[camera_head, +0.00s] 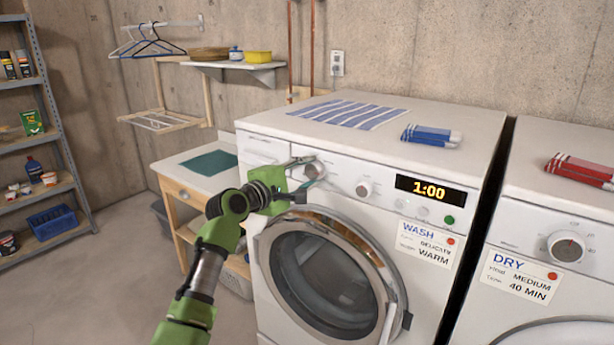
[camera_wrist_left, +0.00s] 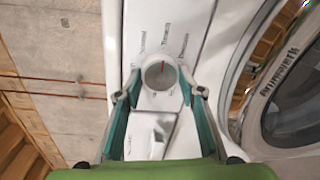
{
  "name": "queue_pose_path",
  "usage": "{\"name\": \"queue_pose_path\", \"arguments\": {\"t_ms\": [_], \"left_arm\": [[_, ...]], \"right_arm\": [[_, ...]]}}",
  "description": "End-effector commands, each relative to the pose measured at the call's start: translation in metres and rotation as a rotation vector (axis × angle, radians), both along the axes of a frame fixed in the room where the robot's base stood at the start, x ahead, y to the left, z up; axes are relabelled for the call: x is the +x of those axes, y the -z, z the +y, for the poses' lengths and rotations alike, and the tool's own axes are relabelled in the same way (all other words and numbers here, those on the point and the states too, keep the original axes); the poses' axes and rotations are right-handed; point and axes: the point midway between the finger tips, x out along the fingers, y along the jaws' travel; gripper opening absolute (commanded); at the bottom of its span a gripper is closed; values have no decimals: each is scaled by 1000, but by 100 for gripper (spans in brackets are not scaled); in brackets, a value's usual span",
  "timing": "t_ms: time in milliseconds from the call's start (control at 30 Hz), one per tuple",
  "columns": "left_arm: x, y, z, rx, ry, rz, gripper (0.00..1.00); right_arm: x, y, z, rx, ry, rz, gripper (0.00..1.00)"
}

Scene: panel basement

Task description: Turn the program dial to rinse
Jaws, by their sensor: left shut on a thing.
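The program dial (camera_head: 315,170) is a round white knob at the upper left of the washer's front panel. In the left wrist view the dial (camera_wrist_left: 158,74) shows a red pointer line aimed toward the top of the picture. Small printed words surround it, too small to read surely. My left gripper (camera_head: 303,172) is shut on the dial, and its two teal fingers (camera_wrist_left: 160,86) lie on either side of the knob in the wrist view. The white washer (camera_head: 258,160) has its round door shut. My right gripper is in neither view.
A second knob (camera_head: 364,188), a display (camera_head: 431,189) reading 1:00 and a green button (camera_head: 449,220) are right of the dial. The washer's chrome door ring (camera_head: 345,228) is just below my gripper. A dryer (camera_head: 520,225) stands at right. A wooden side table (camera_head: 180,178) stands left.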

Motion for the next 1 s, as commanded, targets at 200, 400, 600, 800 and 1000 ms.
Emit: {"name": "queue_pose_path", "arguments": {"t_ms": [200,400,600,800,1000], "left_arm": [[0,2,0,169,-1,-120,14],[-1,2,-1,323,1,-232,14],[-1,2,-1,476,0,-342,14],[-1,1,-2,629,1,-454,14],[-2,2,-2,784,0,-565,14]], "right_arm": [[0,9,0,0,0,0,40],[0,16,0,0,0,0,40],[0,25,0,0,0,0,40],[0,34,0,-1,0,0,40],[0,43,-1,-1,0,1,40]]}}
